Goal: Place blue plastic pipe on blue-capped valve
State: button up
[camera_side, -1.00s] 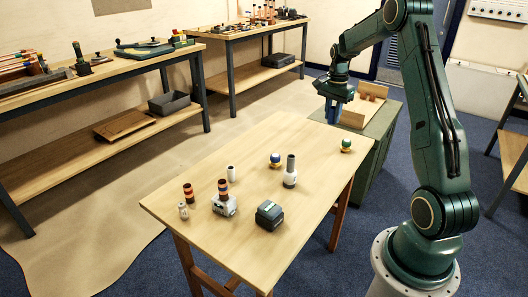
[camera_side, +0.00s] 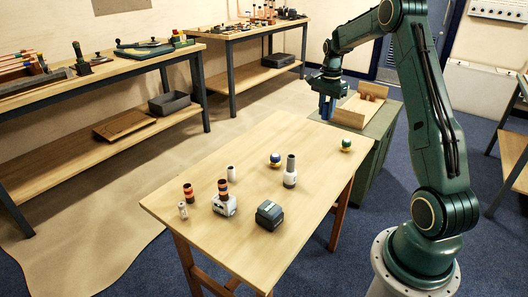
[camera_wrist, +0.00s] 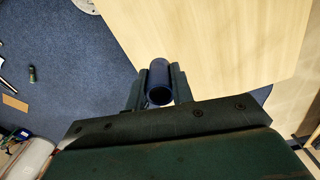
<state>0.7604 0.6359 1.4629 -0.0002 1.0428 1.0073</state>
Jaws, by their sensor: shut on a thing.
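My gripper (camera_side: 326,100) is shut on a blue pipe (camera_side: 326,112), held over the far end of the wooden table near the green cabinet. In the wrist view the pipe (camera_wrist: 160,78) shows its open round end between my two fingers, with the table's edge behind it. A small piece with a blue and white rounded top on a yellowish base, seemingly the blue-capped valve (camera_side: 275,159), stands on the table. It is to the left of and below my gripper in the side view, well apart from the pipe.
On the table (camera_side: 215,245) stand a green-topped piece (camera_side: 346,145), a grey-and-white upright fitting (camera_side: 290,172), a white cylinder (camera_side: 231,172), a dark box (camera_side: 269,214) and striped fittings (camera_side: 224,200). A wooden tray (camera_side: 350,118) sits on the cabinet behind. The table's far left is clear.

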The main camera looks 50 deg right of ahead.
jog(key=w+a+r+m, duration=0.1)
jog(key=w+a+r, duration=0.1)
jog(key=w+a, duration=0.4)
jog(key=w+a+r+m, duration=0.1)
jog(key=w+a+r, duration=0.2)
jog(key=w, duration=0.5)
send_over(275, 155)
notch_tip(275, 155, down, 16)
jog(key=shift+s+f, duration=0.1)
jog(key=shift+f, duration=2.05)
jog(key=shift+f, duration=0.1)
jog(key=o, duration=1)
jog(key=shift+c, duration=0.2)
